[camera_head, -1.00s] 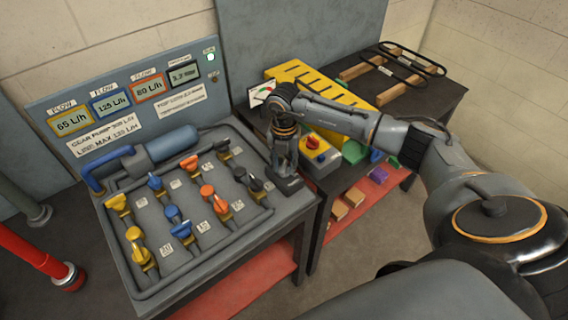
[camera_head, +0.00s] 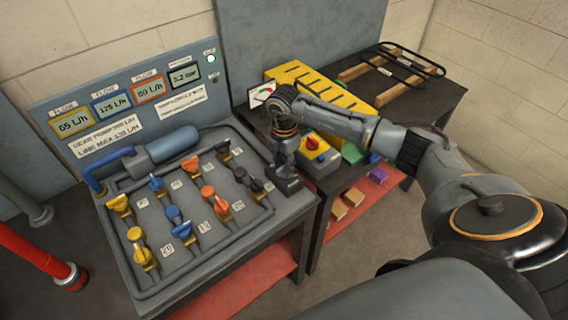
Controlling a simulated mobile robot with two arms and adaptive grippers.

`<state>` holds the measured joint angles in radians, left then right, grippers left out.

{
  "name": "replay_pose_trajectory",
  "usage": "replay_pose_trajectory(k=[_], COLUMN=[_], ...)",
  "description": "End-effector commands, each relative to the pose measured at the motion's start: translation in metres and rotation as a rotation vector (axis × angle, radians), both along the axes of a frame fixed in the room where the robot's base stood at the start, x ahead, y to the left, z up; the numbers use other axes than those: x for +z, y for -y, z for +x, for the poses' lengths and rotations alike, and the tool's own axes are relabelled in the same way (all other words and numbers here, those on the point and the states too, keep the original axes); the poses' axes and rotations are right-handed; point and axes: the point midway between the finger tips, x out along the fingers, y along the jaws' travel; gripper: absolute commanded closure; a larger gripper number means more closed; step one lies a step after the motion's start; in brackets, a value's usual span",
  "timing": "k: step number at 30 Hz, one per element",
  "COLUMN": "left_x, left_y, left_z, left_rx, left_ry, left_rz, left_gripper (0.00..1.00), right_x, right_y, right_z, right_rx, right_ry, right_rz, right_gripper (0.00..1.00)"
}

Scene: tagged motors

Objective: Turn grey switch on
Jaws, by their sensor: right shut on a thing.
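My right gripper (camera_head: 284,163) points down at the right edge of the grey valve bench. It is shut on a dark grey piece (camera_head: 288,184), which is partly hidden by the fingers; I cannot tell its exact shape. Several coloured valve handles sit on the bench. Dark grey handles are at its right side: one at the back (camera_head: 223,147), one in the middle (camera_head: 241,175) and one at the front (camera_head: 257,186), just left of my gripper. I cannot tell which is the grey switch. My left gripper is not in view.
A display panel (camera_head: 120,128) with coloured readouts and a green light stands behind the bench. Right of my gripper are a grey box with a red knob (camera_head: 313,143) and a yellow slotted rack (camera_head: 330,96). A red pipe (camera_head: 35,252) is at the left.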

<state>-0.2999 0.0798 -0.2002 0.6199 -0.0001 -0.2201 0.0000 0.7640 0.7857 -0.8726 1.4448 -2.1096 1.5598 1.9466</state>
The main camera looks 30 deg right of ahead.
Motion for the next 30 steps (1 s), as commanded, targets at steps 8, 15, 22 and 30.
replay_pose_trajectory(k=[8,15,22,30], left_x=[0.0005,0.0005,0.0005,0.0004], left_y=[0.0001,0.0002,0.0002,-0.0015], left_z=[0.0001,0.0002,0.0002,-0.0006], left_rx=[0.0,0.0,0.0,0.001], left_ry=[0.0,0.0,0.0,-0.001], left_rz=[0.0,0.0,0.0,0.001], left_gripper=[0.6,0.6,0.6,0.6], right_x=[0.0004,0.0004,0.0004,0.0022], right_y=[0.0003,0.0003,0.0002,0.0002], right_z=[0.0004,0.0004,0.0004,0.0005], right_rx=[-0.028,-0.028,-0.027,-0.026], right_ry=[0.001,0.001,0.001,0.001], right_rz=[0.0,0.0,0.0,0.0], right_gripper=[0.99,0.99,0.44,0.44])
